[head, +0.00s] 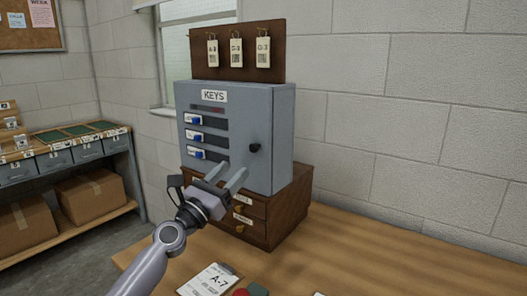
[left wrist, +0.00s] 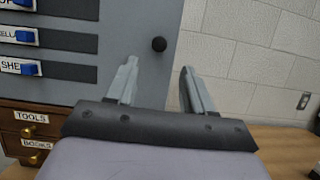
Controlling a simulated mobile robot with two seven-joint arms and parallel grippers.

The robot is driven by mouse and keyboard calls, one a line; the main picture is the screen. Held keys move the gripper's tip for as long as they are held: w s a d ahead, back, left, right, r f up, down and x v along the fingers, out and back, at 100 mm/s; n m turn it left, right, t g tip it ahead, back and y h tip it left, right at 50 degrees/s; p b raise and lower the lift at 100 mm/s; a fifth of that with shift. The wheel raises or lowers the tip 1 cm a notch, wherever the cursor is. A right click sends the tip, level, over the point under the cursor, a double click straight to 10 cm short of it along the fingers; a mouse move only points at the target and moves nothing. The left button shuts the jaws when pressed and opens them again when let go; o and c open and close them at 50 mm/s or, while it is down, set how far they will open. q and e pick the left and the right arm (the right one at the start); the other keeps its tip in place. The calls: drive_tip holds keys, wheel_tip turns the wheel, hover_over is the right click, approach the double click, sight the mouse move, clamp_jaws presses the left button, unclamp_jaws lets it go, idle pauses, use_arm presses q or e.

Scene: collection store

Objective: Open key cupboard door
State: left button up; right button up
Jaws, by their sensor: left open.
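The grey key cupboard (head: 236,125) stands on a small wooden drawer chest, with a "KEYS" label and blue tags on its front. Its door looks shut. A round black knob (head: 254,147) sits on the right side of the door; it also shows in the left wrist view (left wrist: 159,44). My left gripper (head: 226,177) is open and empty, low in front of the door and below and left of the knob in the head view. In the left wrist view the knob appears beyond the fingers (left wrist: 158,85), between them and apart from them. My right gripper is not in view.
The wooden drawer chest (head: 284,214) under the cupboard has labelled drawers with brass knobs. A clipboard marked A-7 (head: 210,281) lies on the wooden table (head: 350,255). The table to the right is mostly clear. A brown board with hanging tags (head: 237,66) rises behind the cupboard.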

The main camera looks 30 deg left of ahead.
sight(252, 150)
use_arm(q)
drive_tip(key=shift+x, duration=3.9)
drive_tip(key=shift+s, duration=0.1)
clamp_jaws()
